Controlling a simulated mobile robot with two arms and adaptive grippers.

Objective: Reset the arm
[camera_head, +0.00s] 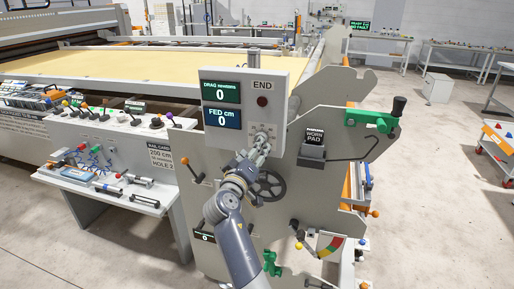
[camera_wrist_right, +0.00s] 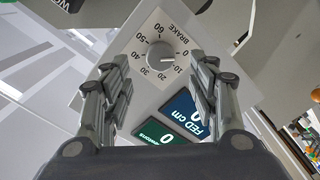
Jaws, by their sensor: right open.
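My right gripper (camera_head: 262,142) is raised in front of the grey panel marked END (camera_head: 262,86), by its brake dial (camera_head: 262,131). In the right wrist view the two fingers of the gripper (camera_wrist_right: 160,90) are spread apart, with nothing between them. The dial's round grey knob (camera_wrist_right: 160,56) lies just beyond the fingertips, apparently untouched; its light mark points between 0 and 10. Several levers show; which arm the task names I cannot tell. My left gripper is not in view.
A black handwheel (camera_head: 269,186) sits just below my right gripper. A green crank with a black knob (camera_head: 385,117) and a WORN PAD box (camera_head: 313,145) are to the right. A coloured scale (camera_head: 330,246) is low down.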

